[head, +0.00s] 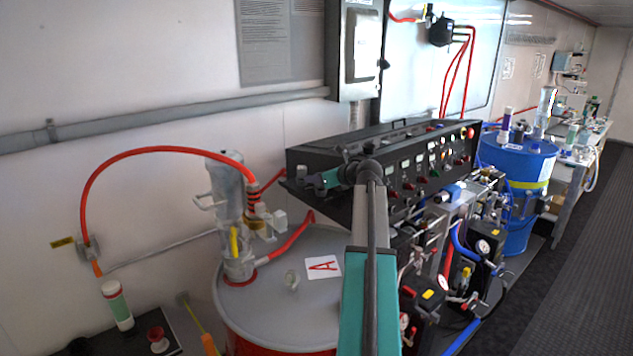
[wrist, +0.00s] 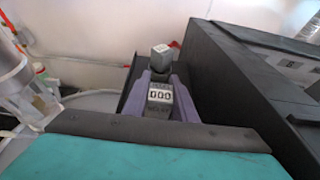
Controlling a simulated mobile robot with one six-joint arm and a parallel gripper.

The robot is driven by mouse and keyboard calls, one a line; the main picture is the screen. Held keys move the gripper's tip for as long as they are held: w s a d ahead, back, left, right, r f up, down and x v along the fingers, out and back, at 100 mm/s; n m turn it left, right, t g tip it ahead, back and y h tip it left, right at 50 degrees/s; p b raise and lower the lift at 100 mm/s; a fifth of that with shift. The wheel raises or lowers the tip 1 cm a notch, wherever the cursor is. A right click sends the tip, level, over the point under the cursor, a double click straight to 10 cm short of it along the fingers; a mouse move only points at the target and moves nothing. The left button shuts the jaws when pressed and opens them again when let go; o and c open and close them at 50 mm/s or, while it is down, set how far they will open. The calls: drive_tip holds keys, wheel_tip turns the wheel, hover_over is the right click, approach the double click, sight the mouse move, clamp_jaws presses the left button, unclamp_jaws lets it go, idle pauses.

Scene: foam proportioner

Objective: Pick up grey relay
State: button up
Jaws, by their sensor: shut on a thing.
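A grey relay (wrist: 160,97) with a pale face and dark markings sits between the two purple fingers of my gripper (wrist: 161,79) in the wrist view. The fingers are shut on it. A second small grey block (wrist: 161,57) shows just beyond it, over a dark narrow shelf (wrist: 130,84). I cannot tell whether the held relay touches the shelf. In the head view my gripper (head: 306,182) is at the left end of the black control console, and the relay there is too small to make out.
The black console (head: 330,158) stands close on the right of my gripper. Below is a grey-topped drum (head: 300,312) with a clear pump (head: 227,190) and a red hose (head: 150,150). The wall is behind. A blue barrel (head: 515,165) stands farther right.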

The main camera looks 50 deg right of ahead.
wheel_tip(320, 180, up, 10)
drive_tip(key=b, duration=0.2)
drive_tip(key=shift+f+b, duration=0.2)
drive_tip(key=shift+b, duration=0.1)
drive_tip(key=shift+r, duration=0.1)
idle(0.6)
wheel_tip(320, 180, up, 5)
drive_tip(key=p, duration=0.4)
idle(0.7)
